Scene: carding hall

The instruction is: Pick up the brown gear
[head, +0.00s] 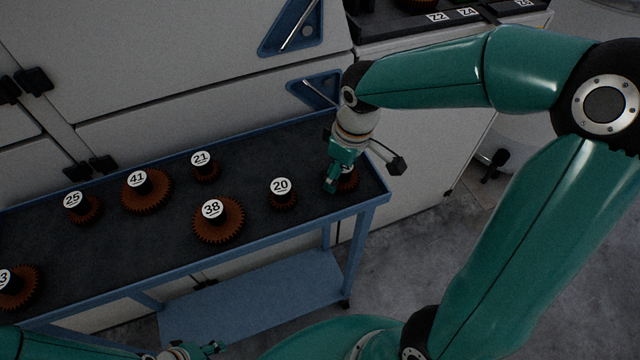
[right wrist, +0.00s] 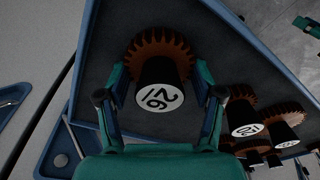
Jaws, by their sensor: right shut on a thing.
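A brown gear (right wrist: 160,48) with a black hub and a white number label is between the fingers of my right gripper (right wrist: 160,84) in the right wrist view. The fingers are shut on it from both sides. In the head view my right gripper (head: 342,176) points down at the right end of the blue-edged table and mostly hides this gear (head: 350,182). I cannot tell whether the gear touches the tabletop. My left gripper (head: 195,350) is at the bottom edge of the head view, below the table and partly cut off; its finger opening is unclear.
The dark tabletop (head: 120,235) also holds gears labelled 20 (head: 282,200), 38 (head: 218,228), 21 (head: 207,172), 41 (head: 146,196) and 25 (head: 88,211). The table has a raised blue rim (head: 375,197). Large grey machine panels (head: 180,60) stand behind it. Grey floor (head: 430,260) lies right.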

